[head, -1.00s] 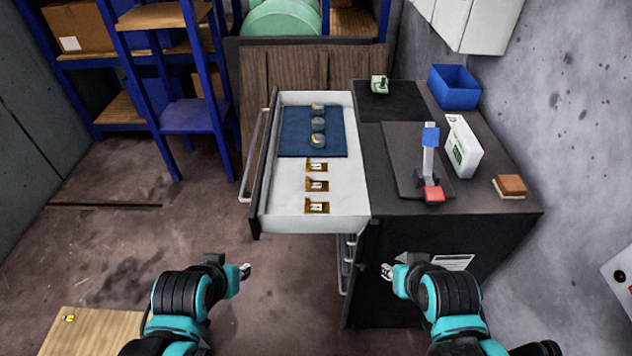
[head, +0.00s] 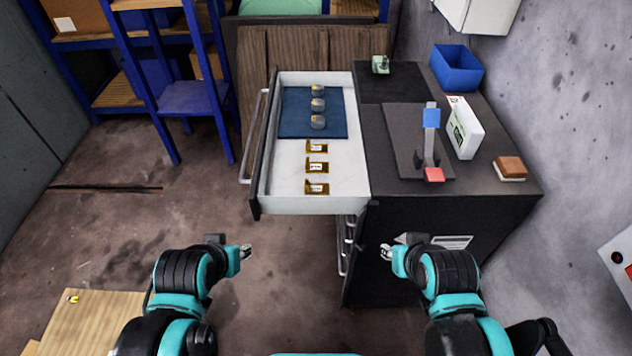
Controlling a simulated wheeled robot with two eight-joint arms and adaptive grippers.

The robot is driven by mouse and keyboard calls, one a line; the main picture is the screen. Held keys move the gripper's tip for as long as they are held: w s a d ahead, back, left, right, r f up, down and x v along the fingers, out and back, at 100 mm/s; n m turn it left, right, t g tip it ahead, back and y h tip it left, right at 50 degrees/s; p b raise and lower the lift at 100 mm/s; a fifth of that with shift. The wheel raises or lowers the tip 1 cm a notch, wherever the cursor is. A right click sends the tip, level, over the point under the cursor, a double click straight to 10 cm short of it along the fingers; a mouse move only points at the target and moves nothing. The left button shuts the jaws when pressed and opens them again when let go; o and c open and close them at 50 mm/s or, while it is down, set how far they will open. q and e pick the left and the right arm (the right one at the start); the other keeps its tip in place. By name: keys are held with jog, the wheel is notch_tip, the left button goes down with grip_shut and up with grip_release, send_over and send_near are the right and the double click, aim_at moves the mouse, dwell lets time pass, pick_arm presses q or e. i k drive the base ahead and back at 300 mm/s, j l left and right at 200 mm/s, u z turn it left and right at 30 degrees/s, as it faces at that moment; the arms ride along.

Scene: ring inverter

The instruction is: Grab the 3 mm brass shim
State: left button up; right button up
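Three small brass pieces with white labels lie in a column in the open white drawer: a far one (head: 317,147), a middle one (head: 317,167) and a near one (head: 317,188). The labels are too small to read, so I cannot tell which is the 3 mm shim. My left gripper (head: 246,252) is in front of the drawer, low and to its left. My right gripper (head: 386,252) is low and to its right, in front of the dark cabinet. Neither touches a brass piece, and both look empty. Their fingers are too small to judge.
Several round grey pieces (head: 318,105) lie on a blue mat (head: 290,125) at the drawer's back. The cabinet top holds a stand (head: 430,145), a white box (head: 465,128), a blue bin (head: 457,69) and a brown-topped block (head: 510,168). A wooden board (head: 95,325) lies lower left.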

aim_at(310, 188)
jog(key=i+j+z, duration=0.6)
jog(key=j, duration=0.35)
jog(key=i, duration=0.05)
